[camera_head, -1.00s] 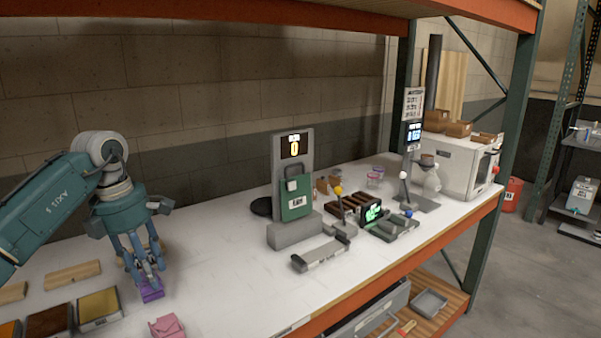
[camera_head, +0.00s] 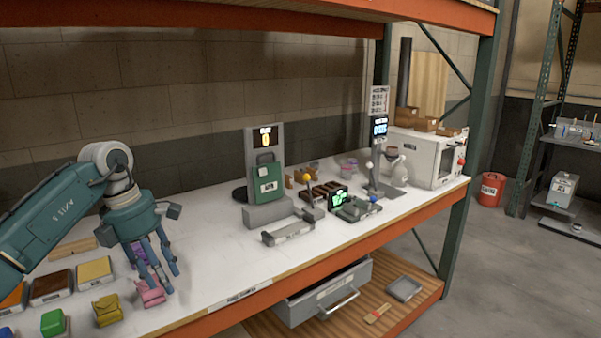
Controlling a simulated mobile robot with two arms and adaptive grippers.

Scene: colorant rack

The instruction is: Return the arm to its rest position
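My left gripper (camera_head: 155,272) hangs fingers down over the left part of the white shelf top (camera_head: 225,270). Its fingers are spread apart and I see nothing held between them. A purple item (camera_head: 140,252) shows partly hidden behind the fingers. A pink item (camera_head: 151,294) lies by the fingertips in the picture; I cannot tell whether they touch it. My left arm reaches in from the left edge. My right gripper is not in view.
Yellow (camera_head: 107,311) and green (camera_head: 53,322) items and coloured trays (camera_head: 95,272) lie around the gripper. A display stand with a green container (camera_head: 267,185) stands mid-shelf. A white machine (camera_head: 430,155) stands at the right end. A grey drawer (camera_head: 325,291) shows below.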

